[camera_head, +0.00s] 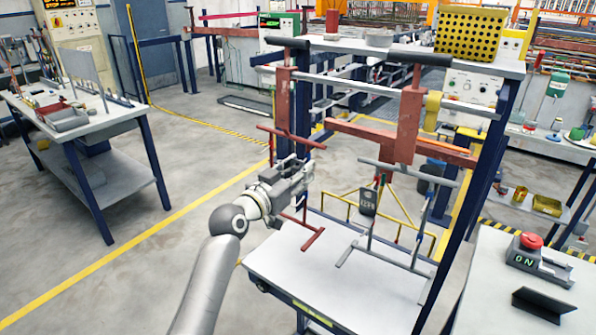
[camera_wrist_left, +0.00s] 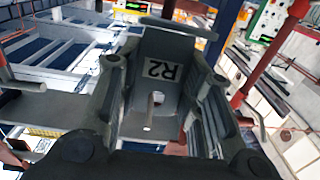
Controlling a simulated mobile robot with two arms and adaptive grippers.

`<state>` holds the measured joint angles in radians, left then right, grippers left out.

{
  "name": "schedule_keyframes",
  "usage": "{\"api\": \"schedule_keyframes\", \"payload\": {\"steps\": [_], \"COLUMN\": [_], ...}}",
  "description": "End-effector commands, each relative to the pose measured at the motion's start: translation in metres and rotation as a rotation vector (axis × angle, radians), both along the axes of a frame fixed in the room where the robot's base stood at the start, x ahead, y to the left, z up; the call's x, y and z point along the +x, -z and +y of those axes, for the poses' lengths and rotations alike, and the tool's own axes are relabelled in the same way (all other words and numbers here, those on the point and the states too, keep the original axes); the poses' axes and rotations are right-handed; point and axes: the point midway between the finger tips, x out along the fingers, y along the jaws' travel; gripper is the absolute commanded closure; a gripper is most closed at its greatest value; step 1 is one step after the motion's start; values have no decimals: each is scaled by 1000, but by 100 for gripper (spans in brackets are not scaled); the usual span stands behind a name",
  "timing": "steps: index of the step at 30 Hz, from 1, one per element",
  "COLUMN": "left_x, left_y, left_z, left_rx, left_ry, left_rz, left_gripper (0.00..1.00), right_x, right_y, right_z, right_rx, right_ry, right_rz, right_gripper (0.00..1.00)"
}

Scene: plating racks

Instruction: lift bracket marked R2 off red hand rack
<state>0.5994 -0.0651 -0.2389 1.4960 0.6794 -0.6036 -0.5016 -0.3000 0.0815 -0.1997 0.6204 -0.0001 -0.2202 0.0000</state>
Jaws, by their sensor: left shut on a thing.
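The bracket marked R2 (camera_wrist_left: 165,72) is a dark grey plate with a pale label, seen in the left wrist view. My left gripper (camera_wrist_left: 160,105) is shut on it, one finger at each side. A light opening and a thin pin show low on the bracket; I cannot tell whether the pin passes through it. In the head view my left gripper (camera_head: 302,175) is at the red hand rack (camera_head: 291,136), by its red crossbars. The bracket is mostly hidden there by the gripper. I cannot tell whether it touches the rack. My right gripper is not in view.
A white shelf (camera_head: 330,285) lies below. A bench with a red button box (camera_head: 535,255) is at right. Open floor lies to the left.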

Motion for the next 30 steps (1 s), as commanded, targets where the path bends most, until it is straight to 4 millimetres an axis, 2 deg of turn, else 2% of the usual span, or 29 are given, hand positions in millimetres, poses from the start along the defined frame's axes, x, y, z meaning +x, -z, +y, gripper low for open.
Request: {"api": "schedule_keyframes", "payload": {"steps": [15,30], "left_x": [-7,-10], "left_y": [-8,-9], "left_z": [5,8], "left_rx": [-1,-2], "left_ry": [-1,-1], "left_rz": [-3,-3], "left_gripper": [89,89], "right_x": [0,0], "right_y": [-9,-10], "right_z": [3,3], "right_rx": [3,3], "right_ry": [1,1], "right_rz": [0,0], "right_gripper": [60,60]}}
